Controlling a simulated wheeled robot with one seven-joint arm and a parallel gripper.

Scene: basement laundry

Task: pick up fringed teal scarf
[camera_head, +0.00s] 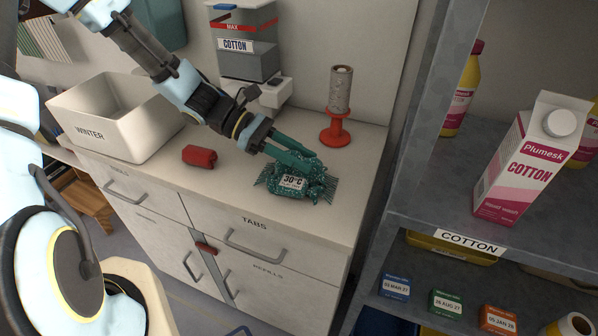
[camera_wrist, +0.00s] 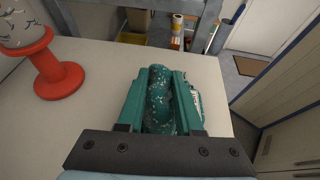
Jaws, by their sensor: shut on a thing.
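The fringed teal scarf (camera_head: 300,187) is a speckled teal bundle with a fringe and a "30°C" label, at the right part of the white counter top. My gripper (camera_head: 292,157) reaches down onto it from the upper left, its teal fingers shut on the scarf. In the wrist view, the scarf (camera_wrist: 160,98) shows between the two fingers, with a bit of pale label at the right. The scarf appears at counter level; I cannot tell whether it is clear of the surface.
A red spool stand (camera_head: 334,133) with a grey roll stands just behind the scarf. A red rolled item (camera_head: 199,156) lies to the left, near the white "WINTER" bin (camera_head: 117,138). A grey shelf unit (camera_head: 413,198) with a Plumesk carton (camera_head: 528,165) rises at the right.

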